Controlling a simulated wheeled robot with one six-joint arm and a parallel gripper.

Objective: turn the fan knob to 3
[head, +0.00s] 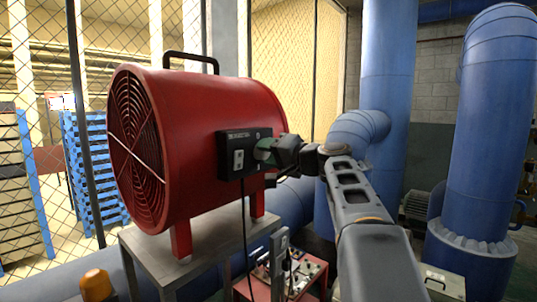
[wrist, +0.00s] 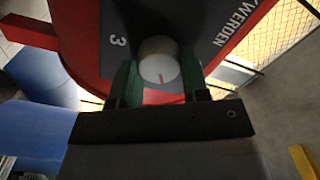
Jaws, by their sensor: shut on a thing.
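The red drum fan (head: 195,140) stands on a metal stand, with a black control box (head: 233,160) on its side. My gripper (head: 268,152) reaches the right part of this box, and its fingers cover the knob in the head view. In the wrist view the fan knob (wrist: 159,62) is pale and round, between my two green fingers, which are shut on it. A short red mark on its face points down in the picture, toward my gripper's base. The numeral 3 (wrist: 118,41) is printed on the dark panel (wrist: 205,30), up and left of the knob.
A switch (head: 238,160) sits on the box left of my gripper, and a black cable hangs below it. Large blue pipes (head: 388,90) stand at the right. A red panel with several fittings (head: 300,275) is below. A wire fence (head: 285,60) runs behind.

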